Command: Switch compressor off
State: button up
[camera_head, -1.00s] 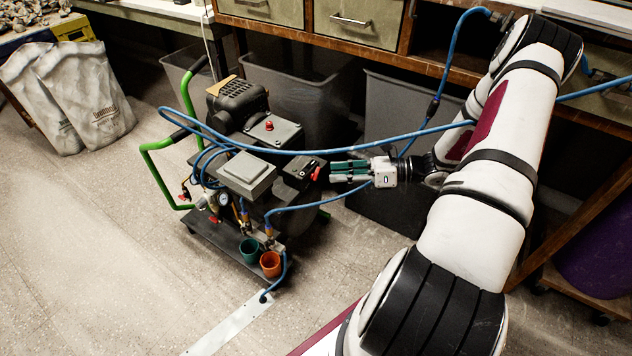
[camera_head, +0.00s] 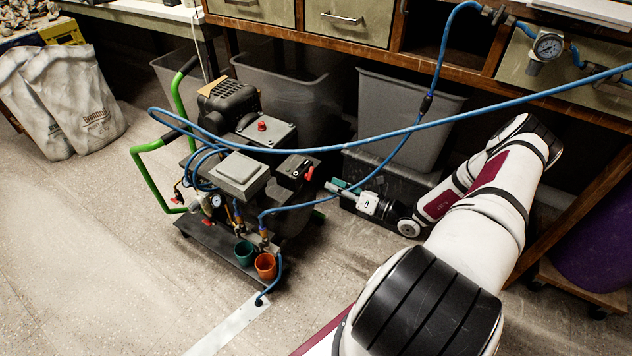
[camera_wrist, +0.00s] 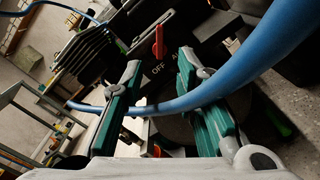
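The compressor (camera_head: 240,172) stands on a low wheeled base with green handles. Its red switch lever (camera_head: 309,173) sticks out of a black box on its right side. In the wrist view, the red lever (camera_wrist: 158,40) stands above the label "OFF" (camera_wrist: 158,68), with a partly hidden label starting with "A" beside it. I cannot tell its setting. My gripper (camera_head: 335,186) is just right of and a little below the lever in the head view, apart from it. In the wrist view, my gripper (camera_wrist: 160,66) has its green-padded fingers spread, with nothing gripped.
A blue hose (camera_head: 400,134) runs across above my arm. Another blue hose stretch (camera_wrist: 215,85) crosses the wrist view close to the fingers. Grey bins (camera_head: 400,105) stand behind under the bench. Two small cups (camera_head: 265,266) sit at the compressor's front. The floor at left is open.

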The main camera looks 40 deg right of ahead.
aim_at(310, 173)
jog(key=b+x, duration=0.2)
jog(key=x, duration=0.5)
jog(key=shift+w, duration=0.1)
jog(key=shift+c, duration=0.3)
grip_shut()
